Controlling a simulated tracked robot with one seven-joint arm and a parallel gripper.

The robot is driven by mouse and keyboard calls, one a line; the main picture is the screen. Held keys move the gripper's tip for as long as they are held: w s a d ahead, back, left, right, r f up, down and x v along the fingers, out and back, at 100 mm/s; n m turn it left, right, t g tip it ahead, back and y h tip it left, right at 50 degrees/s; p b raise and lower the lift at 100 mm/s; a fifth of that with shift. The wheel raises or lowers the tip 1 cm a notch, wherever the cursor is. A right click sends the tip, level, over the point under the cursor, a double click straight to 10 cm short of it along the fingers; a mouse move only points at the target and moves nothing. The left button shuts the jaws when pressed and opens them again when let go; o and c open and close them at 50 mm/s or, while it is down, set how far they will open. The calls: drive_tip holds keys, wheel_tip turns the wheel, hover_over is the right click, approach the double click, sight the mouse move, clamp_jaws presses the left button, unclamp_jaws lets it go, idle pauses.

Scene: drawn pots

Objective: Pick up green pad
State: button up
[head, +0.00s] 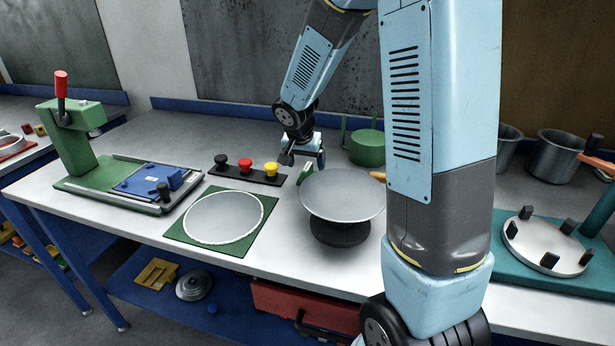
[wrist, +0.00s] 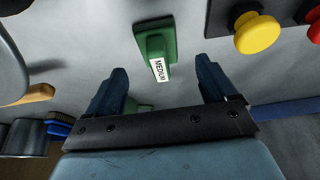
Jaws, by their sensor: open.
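A small green pad (wrist: 150,42) with a white label reading MEDIUM lies on the grey bench top in the wrist view. In the head view the pad (head: 306,174) shows only partly, just below my gripper, between the yellow button and the grey dish. My gripper (head: 303,160) is open and empty above the bench. In the wrist view its two dark blue fingers (wrist: 161,75) are spread wide, with the pad ahead of the gap between them and not touched by either finger.
A yellow button (head: 271,169) stands close left of the pad, in a row with red and black ones. A grey dish (head: 342,191) on a dark base stands close right. A green square mat with a pale disc (head: 222,218) lies in front; a green pot (head: 367,148) stands behind.

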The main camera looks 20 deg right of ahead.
sight(307, 167)
drive_tip(key=shift+x, duration=2.3)
drive_tip(key=c, duration=1.2)
drive_tip(key=shift+o, duration=0.2)
drive_tip(key=shift+r, duration=0.1)
wheel_tip(307, 167, up, 10)
drive_tip(key=shift+f, duration=0.1)
